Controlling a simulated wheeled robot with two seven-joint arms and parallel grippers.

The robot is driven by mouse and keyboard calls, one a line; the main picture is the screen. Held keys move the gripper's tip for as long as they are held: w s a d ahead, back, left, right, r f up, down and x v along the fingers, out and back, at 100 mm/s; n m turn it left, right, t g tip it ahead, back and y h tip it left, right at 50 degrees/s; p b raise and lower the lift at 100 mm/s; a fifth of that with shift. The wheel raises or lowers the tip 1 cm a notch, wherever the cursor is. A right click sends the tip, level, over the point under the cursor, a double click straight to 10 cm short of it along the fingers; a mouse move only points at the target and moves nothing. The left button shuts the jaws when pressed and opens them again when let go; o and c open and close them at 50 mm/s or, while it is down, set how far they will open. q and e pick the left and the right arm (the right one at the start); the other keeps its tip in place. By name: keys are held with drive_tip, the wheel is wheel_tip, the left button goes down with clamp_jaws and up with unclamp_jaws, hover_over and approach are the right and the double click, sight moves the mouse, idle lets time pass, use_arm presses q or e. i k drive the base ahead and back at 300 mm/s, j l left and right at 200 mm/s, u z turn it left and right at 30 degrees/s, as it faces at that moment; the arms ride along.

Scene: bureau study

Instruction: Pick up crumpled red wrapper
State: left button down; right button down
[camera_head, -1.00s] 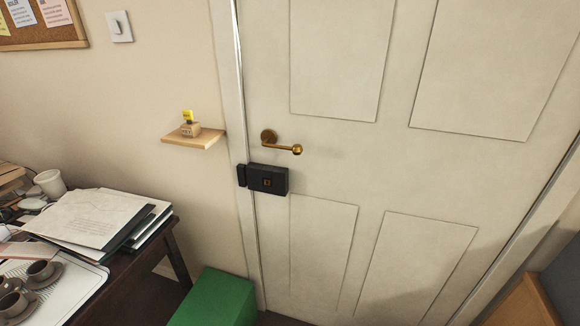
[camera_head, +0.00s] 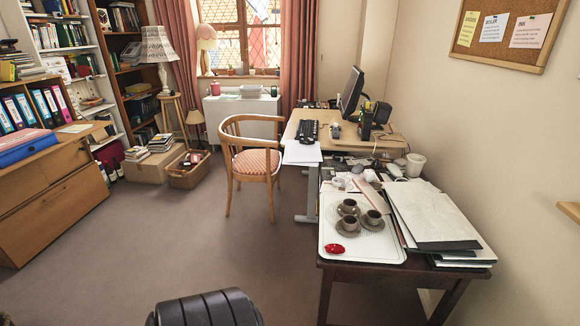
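A small crumpled red wrapper (camera_head: 337,249) lies on the near left part of a white tray (camera_head: 379,252). The tray rests on a dark wooden table (camera_head: 345,270) at the right of the view. Several brown cups on saucers (camera_head: 350,223) stand on the tray just beyond the wrapper. Neither of my gripper fingertips shows in this view.
Stacked papers and folders (camera_head: 432,215) lie right of the tray, against the wall. A wooden chair (camera_head: 252,165) stands beyond the table at its left. A desk (camera_head: 335,135) with a monitor adjoins behind. The carpet (camera_head: 180,235) left of the table is clear.

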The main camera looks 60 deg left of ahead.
sight(335, 249)
drive_tip(key=u, duration=1.5)
